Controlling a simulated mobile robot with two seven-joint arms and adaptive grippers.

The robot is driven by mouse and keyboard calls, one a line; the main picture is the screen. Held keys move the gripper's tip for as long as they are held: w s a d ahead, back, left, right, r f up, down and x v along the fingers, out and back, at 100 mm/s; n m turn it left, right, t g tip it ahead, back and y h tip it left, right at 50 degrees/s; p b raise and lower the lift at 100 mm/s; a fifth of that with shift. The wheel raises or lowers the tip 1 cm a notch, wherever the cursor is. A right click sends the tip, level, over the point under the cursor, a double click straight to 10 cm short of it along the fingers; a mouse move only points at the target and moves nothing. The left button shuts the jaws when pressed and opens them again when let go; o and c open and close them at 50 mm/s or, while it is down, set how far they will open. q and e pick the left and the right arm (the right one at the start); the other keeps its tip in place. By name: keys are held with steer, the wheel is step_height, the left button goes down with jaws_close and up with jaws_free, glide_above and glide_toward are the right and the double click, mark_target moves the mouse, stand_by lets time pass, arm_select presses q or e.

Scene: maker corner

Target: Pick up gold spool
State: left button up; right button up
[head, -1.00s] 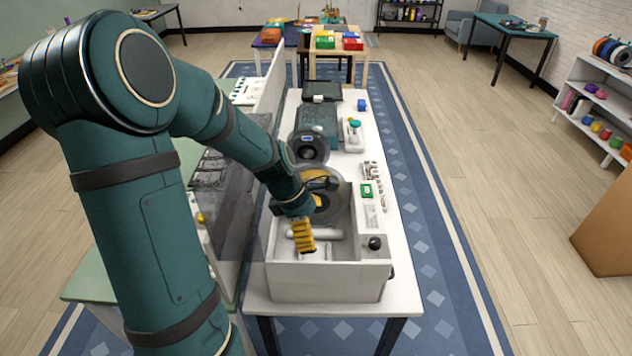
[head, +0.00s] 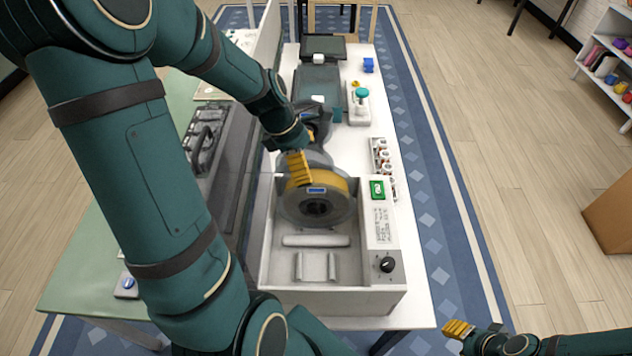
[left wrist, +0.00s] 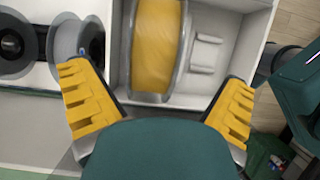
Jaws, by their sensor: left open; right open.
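The gold spool (head: 340,186) stands upright on edge at the back of an open pale grey box (head: 334,299); its grey flange and dark hub face me. My left gripper (head: 299,168) is open above the spool's left part and hides some of it. In the left wrist view the gold winding (left wrist: 158,45) lies ahead, centred between the two spread yellow fingers (left wrist: 157,78), with nothing gripped. I cannot tell if a finger touches it. My right gripper (head: 458,329) is open and empty at the bottom right, over the floor.
Dark and grey spools (left wrist: 65,42) stand beside the box in the left wrist view.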

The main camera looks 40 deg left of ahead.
mark_target(316, 173)
arm_select(q)
steer(key=shift+w+a, duration=0.1)
steer(key=shift+w, duration=0.05)
steer(key=shift+f, duration=0.25)
steer(key=shift+x, duration=1.2)
steer(key=b+x, duration=0.1)
steer(key=x, duration=0.3)
steer(key=shift+w+f, duration=0.2)
steer(key=shift+f, duration=0.05)
steer(key=c, duration=1.3)
steer(key=shift+o, duration=0.2)
steer(key=shift+r, duration=0.1)
